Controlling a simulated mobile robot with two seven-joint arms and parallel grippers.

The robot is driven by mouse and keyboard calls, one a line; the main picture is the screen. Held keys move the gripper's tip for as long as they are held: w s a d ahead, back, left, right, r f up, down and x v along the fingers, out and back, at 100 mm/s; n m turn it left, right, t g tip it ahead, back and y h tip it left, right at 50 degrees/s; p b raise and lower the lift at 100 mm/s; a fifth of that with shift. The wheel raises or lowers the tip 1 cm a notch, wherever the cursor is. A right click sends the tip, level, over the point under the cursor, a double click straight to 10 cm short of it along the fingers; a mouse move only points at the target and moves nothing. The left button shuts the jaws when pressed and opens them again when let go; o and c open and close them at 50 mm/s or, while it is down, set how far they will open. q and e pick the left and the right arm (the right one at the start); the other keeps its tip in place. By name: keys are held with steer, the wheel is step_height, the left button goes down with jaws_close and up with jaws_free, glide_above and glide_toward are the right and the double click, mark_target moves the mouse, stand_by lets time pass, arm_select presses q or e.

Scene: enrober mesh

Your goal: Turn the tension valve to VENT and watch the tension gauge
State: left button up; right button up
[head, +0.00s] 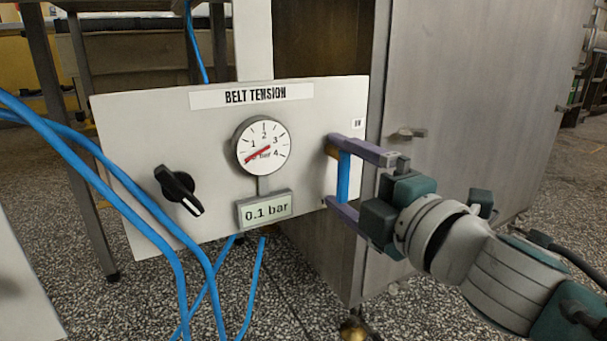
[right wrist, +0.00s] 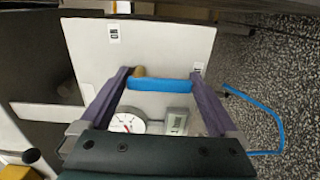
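The BELT TENSION panel (head: 220,120) carries a round tension gauge (head: 263,146), its red needle near 0. The display (head: 264,209) under it reads 0.1 bar. A blue valve lever (head: 343,178) on a brass stem (head: 332,147) stands upright at the panel's right side. My right gripper (head: 342,180) has its fingers spread, one at each end of the lever. In the right wrist view the blue lever (right wrist: 160,85) spans the gap between the fingers; whether both touch it is unclear. My left gripper is not in view.
A black knob (head: 180,190) with a white pointer sits on the panel's left. Blue hoses (head: 125,200) cross in front of the panel's lower left. A steel cabinet (head: 465,100) stands right of the panel. Small labels (right wrist: 114,33) are on the panel; their text is hard to read.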

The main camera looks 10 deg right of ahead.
steer(key=shift+s, duration=0.2)
steer(key=p+v, duration=0.3)
steer(key=v, duration=0.6)
steer(key=shift+s, duration=0.25)
steer(key=shift+d+r+p, duration=0.1)
steer(key=shift+p, duration=0.2)
